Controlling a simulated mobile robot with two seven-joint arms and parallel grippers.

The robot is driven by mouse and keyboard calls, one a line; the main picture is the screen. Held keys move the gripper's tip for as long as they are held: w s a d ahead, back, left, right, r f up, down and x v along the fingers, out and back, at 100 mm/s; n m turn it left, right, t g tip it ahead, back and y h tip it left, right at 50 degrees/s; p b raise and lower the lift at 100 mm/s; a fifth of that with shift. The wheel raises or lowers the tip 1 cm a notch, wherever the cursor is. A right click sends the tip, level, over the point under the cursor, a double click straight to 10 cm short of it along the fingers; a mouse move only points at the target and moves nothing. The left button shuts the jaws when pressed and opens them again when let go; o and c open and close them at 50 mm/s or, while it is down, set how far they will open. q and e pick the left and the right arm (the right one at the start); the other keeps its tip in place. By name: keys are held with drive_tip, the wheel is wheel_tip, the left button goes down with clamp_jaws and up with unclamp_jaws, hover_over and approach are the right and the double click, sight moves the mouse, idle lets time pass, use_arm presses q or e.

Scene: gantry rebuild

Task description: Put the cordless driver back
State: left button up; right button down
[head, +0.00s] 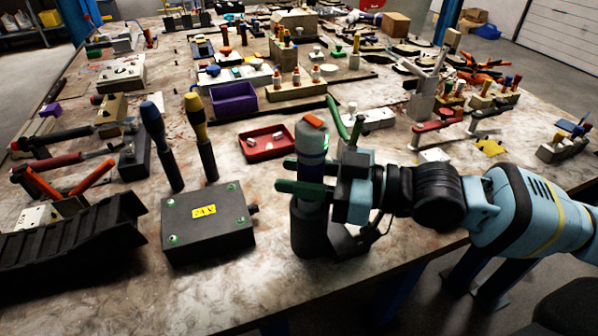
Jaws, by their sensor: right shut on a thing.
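My left gripper is not in view.
A black box with a yellow label (207,222) stands left of the holder, and a black ribbed ramp (75,243) further left. A red tray (267,147) and a purple bin (234,103) lie behind. Bare tabletop shows along the front edge.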

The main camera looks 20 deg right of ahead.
drive_tip(key=shift+f+b, duration=0.35)
drive_tip(key=shift+f, duration=0.1)
idle(0.4)
drive_tip(key=c, duration=0.9)
unclamp_jaws()
drive_tip(key=shift+f, duration=0.1)
